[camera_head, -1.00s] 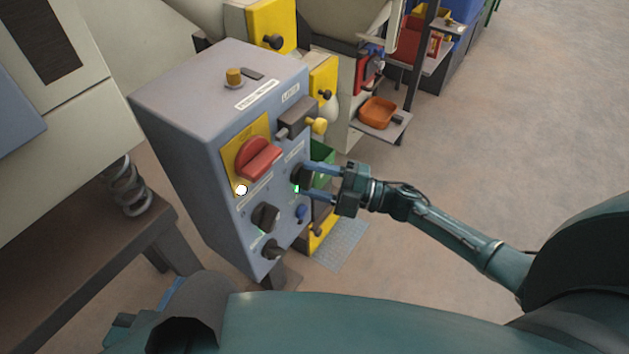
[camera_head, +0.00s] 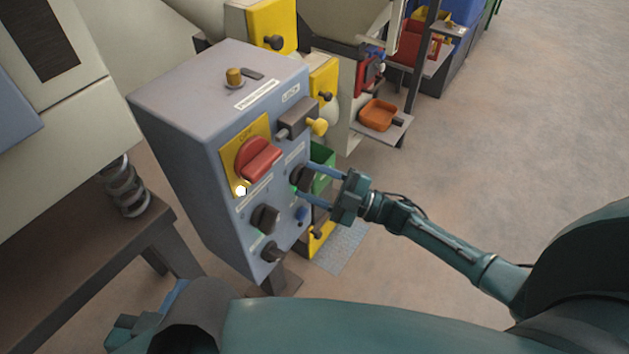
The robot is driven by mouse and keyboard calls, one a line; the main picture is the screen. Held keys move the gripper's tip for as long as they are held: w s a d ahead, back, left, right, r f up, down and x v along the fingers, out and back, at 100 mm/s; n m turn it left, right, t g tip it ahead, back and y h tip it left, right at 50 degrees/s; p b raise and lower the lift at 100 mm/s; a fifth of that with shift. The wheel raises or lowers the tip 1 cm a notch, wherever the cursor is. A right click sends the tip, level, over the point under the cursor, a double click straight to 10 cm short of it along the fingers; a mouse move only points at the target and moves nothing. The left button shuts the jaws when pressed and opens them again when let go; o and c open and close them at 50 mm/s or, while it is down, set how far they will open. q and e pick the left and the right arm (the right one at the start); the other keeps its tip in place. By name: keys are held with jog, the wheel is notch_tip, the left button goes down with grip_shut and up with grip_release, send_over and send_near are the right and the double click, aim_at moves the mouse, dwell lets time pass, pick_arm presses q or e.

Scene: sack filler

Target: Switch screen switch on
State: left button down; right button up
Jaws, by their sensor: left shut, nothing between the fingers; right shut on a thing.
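A grey control box (camera_head: 185,130) stands left of centre, its front panel facing right. My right gripper (camera_head: 303,178) is shut on a black knob (camera_head: 300,179) high on the panel's right side, one blue finger above it and one below. A small green light (camera_head: 293,188) shows beside that knob. Two other black knobs, one mid-panel (camera_head: 265,218) and one lower (camera_head: 272,252), are untouched. The labels are too small to read, so which knob is the screen switch cannot be told. My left gripper (camera_head: 178,291) is low at the left, empty, mostly hidden behind my arm.
A large red switch (camera_head: 257,158) on a yellow plate sits left of the held knob. A yellow-tipped latch (camera_head: 316,126) is just above. A blue button (camera_head: 302,214) is below. Machinery stands behind; the floor (camera_head: 520,130) to the right is clear.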

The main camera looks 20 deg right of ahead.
jog(key=o, duration=1)
jog(key=shift+c, duration=0.2)
jog(key=v, duration=1.3)
jog(key=shift+d, duration=0.15)
